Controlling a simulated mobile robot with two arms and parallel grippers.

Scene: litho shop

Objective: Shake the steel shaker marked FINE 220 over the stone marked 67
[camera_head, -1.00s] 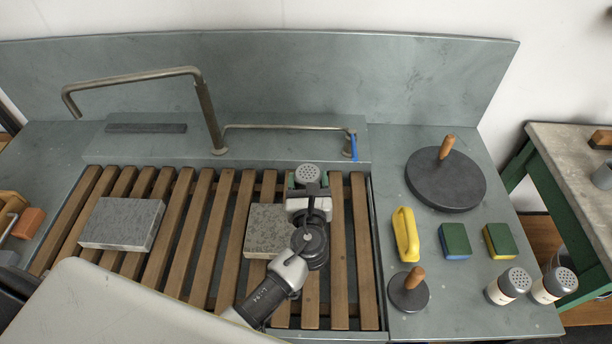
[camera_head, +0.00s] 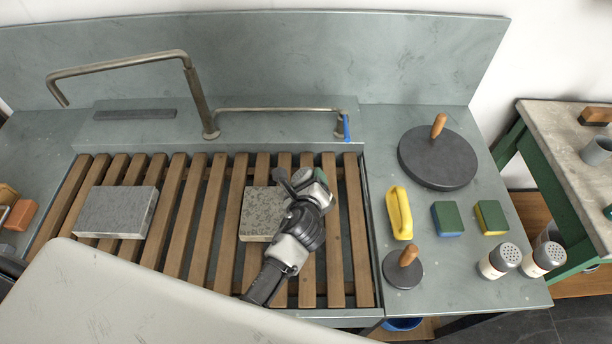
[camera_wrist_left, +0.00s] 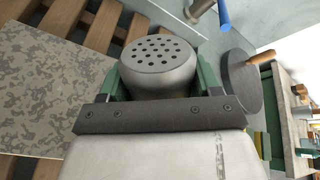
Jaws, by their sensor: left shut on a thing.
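My left gripper (camera_head: 318,182) is shut on a steel shaker. In the left wrist view the shaker (camera_wrist_left: 158,68) shows its grey domed, perforated top between the green fingers; its label is hidden. In the head view the gripper and wrist hide most of it. The gripper is above the slats at the right edge of a speckled grey stone (camera_head: 258,212), which also fills the left side of the wrist view (camera_wrist_left: 50,90). A second grey stone (camera_head: 115,210) lies further left on the slats. I can read no number on either stone. My right gripper is not in view.
Two more shakers (camera_head: 500,260) (camera_head: 543,259) stand at the right front of the counter. Near them are a yellow-handled tool (camera_head: 399,213), two sponges (camera_head: 447,218) (camera_head: 491,217) and two round levigators (camera_head: 438,158) (camera_head: 403,270). A bent pipe (camera_head: 196,95) rises behind the slats (camera_head: 205,230).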

